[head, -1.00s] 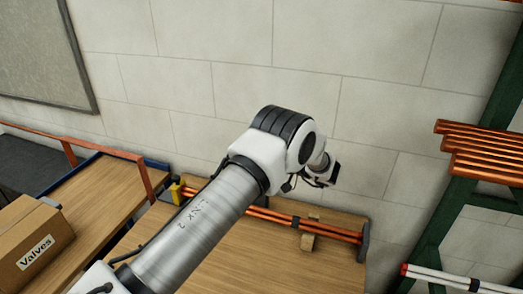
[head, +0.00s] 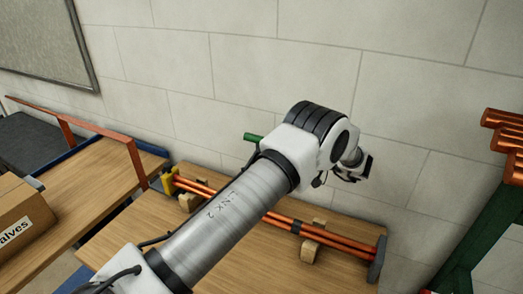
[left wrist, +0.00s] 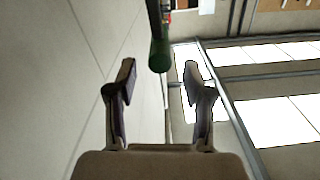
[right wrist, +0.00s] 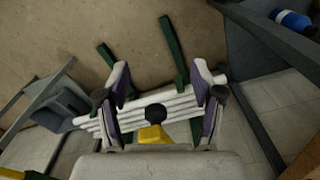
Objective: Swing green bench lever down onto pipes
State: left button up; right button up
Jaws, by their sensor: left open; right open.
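The green lever (head: 253,137) shows only as a short handle behind my left arm in the head view; the rest is hidden. It points upward, off the orange copper pipes (head: 325,240), which lie on the wooden bench (head: 225,250). In the left wrist view the lever's round green end (left wrist: 159,55) lies just above the gap between the fingertips, with no contact visible. My right gripper (right wrist: 160,73) is open, away from this bench.
Wooden blocks (head: 314,250) support the pipes. A yellow bracket (head: 169,180) stands at their left end. A cardboard box (head: 22,222) sits at left. An orange pipe rack is at right. The right wrist view shows white pipes (right wrist: 180,104) and a yellow piece with a dark knob (right wrist: 155,113).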

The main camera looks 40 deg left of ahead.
aim_at(260, 140)
pick_arm(q)
jog(key=p+x, duration=0.3)
jog(key=x, duration=0.4)
jog(key=shift+s+a+f, duration=0.1)
jog(key=shift+a, duration=0.05)
jog(key=shift+a+f, duration=0.1)
jog(key=shift+a, duration=0.15)
pick_arm(e)
notch_tip(260, 140, up, 3)
jog(key=shift+f, duration=0.1)
pick_arm(q)
grip_shut()
